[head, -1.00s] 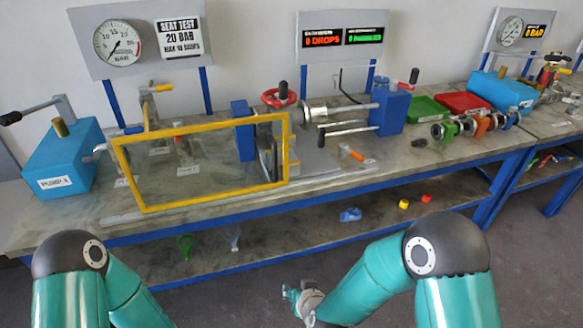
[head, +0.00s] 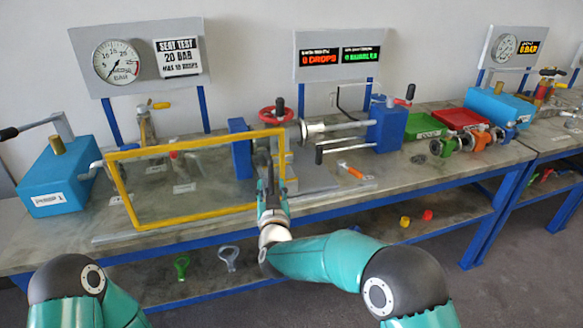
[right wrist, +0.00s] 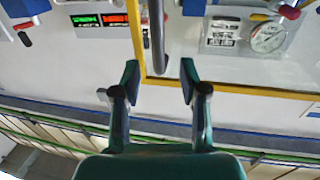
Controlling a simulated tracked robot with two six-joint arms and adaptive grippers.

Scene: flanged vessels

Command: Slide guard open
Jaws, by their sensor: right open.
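The guard (head: 196,216) is a clear panel in a yellow frame, standing along the front of the bench in front of the test fixture. Its frame also shows in the right wrist view (right wrist: 240,89). A grey upright handle bar (right wrist: 157,42) is near the frame's edge there. My right gripper (head: 267,180) is at the guard's right end in the head view. In the right wrist view its two fingers (right wrist: 159,80) are apart, with the handle bar's end between or just beyond the tips; contact is not clear. My left gripper is out of view.
A blue pump (head: 58,178) stands at the bench's left. A blue block (head: 387,128) and a lever are right of the guard, with an orange-handled tool (head: 350,170) on the bench. Green (head: 424,127) and red (head: 458,118) trays sit further right.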

